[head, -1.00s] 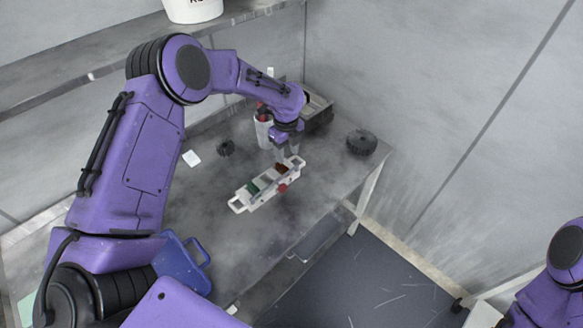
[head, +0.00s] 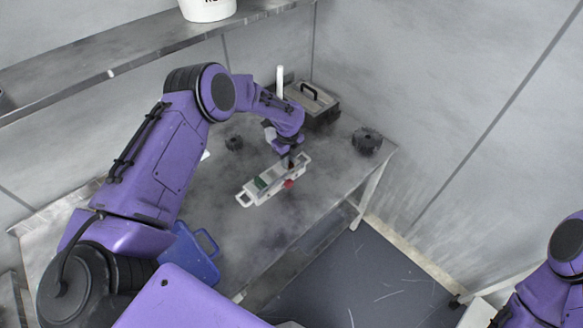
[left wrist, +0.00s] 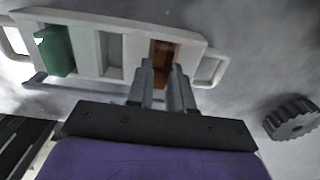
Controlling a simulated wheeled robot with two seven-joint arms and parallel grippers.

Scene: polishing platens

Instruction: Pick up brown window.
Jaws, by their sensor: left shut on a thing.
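A long white holder (head: 245,198) with handles lies on the grey table. It also shows at the top of the left wrist view (left wrist: 80,16). The brown window (left wrist: 163,50) sits in the holder's compartment nearest the right handle in that view. My left gripper (left wrist: 163,70) is shut on the brown window, its fingers on either side of the near edge. In the head view my left gripper (head: 290,162) reaches down on the holder's right part and mostly hides the window. A green piece (left wrist: 56,50) stands at the holder's other end. My right gripper is out of view.
The holder's middle compartment is empty. A black toothed wheel (head: 367,141) stands at the table's right, and a grey-black toolbox (head: 312,103) at the back corner. A blue case (head: 190,255) is near left. A shelf (head: 110,72) with a white bucket (head: 207,9) hangs above.

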